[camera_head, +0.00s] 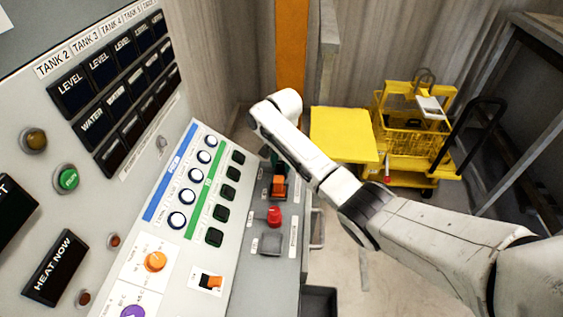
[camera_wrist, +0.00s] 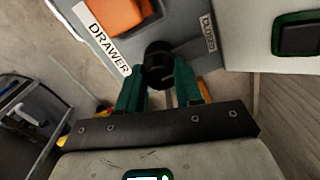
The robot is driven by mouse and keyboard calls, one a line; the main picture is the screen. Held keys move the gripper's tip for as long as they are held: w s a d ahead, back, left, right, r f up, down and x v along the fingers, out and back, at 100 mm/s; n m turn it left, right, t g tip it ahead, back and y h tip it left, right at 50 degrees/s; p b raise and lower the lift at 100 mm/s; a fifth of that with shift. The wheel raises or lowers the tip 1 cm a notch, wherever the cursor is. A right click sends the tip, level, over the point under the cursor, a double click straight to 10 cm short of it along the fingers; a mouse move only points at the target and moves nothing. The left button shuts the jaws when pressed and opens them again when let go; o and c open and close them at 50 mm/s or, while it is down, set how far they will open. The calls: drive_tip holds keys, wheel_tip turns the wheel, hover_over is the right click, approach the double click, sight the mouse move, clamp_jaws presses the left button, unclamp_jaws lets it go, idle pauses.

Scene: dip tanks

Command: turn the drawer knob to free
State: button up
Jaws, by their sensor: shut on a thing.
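The drawer knob (camera_wrist: 158,62) is black and round, in the upper middle of the wrist view. It sits on a grey panel between a "DRAWER" label (camera_wrist: 103,37) and a "CLOSED" label (camera_wrist: 208,33). My gripper (camera_wrist: 160,85) has green fingers, one on each side of the knob, and is shut on it. In the head view my white arm reaches in from the right, and its end covers the knob at the far part of the side panel. I cannot read the knob's pointer direction.
An orange switch (camera_wrist: 118,12) sits close to the knob in the wrist view. In the head view, a red knob (camera_head: 274,216) and a grey button (camera_head: 270,243) are nearer on the same strip. A yellow cart (camera_head: 410,135) stands behind on the floor.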

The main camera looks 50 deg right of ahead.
drive_tip(key=shift+n+p, duration=0.3)
drive_tip(key=shift+n, duration=0.1)
drive_tip(key=n+p, duration=0.1)
drive_tip(key=n, duration=0.2)
drive_tip(key=shift+r, duration=0.1)
drive_tip(key=n+p, duration=0.1)
drive_tip(key=n, duration=0.4)
drive_tip(key=shift+p, duration=0.35)
drive_tip(key=n, duration=0.5)
drive_tip(key=shift+n+g+p, duration=0.3)
drive_tip(key=shift+n+p, duration=0.1)
drive_tip(key=shift+n, duration=1.6)
drive_tip(key=o, duration=1)
drive_tip(key=shift+o, duration=0.2)
